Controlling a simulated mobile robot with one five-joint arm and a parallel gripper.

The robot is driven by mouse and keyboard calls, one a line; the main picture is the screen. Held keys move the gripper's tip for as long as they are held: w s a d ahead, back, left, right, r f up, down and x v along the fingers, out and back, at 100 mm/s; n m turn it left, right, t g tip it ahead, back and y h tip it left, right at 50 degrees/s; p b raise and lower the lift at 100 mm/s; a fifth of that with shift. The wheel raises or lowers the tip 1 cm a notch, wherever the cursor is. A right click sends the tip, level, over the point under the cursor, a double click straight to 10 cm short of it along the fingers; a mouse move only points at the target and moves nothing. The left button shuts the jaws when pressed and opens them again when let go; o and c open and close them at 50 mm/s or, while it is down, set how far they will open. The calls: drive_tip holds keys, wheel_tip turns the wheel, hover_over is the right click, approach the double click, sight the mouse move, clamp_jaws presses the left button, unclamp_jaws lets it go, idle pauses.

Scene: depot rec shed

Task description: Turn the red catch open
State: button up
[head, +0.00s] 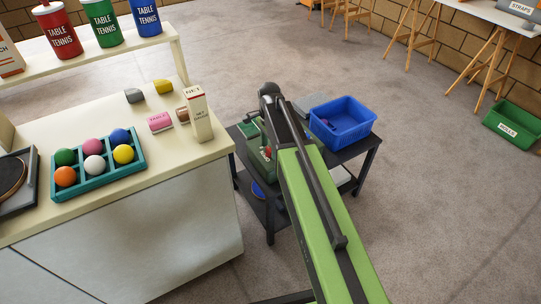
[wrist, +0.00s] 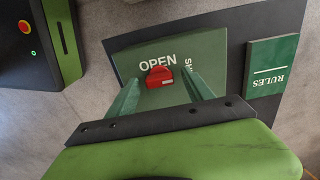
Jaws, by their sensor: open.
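The red catch (wrist: 160,76) sits on a green panel (wrist: 205,50) in the wrist view, just below the white word OPEN. A second word, partly covered, begins with S at its right. My gripper (wrist: 160,84) is open, with one green finger on each side of the catch. A gap shows between the catch and each finger; I cannot tell their depth over the panel.
The case stands on a dark trolley (head: 368,152) with a blue bin (head: 342,121) at its right. A green RULES book (wrist: 272,66) lies right of the panel. A pale counter (head: 190,160) with a teal ball tray (head: 100,180) and a NET box (head: 197,115) stands left.

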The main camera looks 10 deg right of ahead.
drive_tip(key=c, duration=1.2)
drive_tip(key=shift+d, duration=0.15)
clamp_jaws()
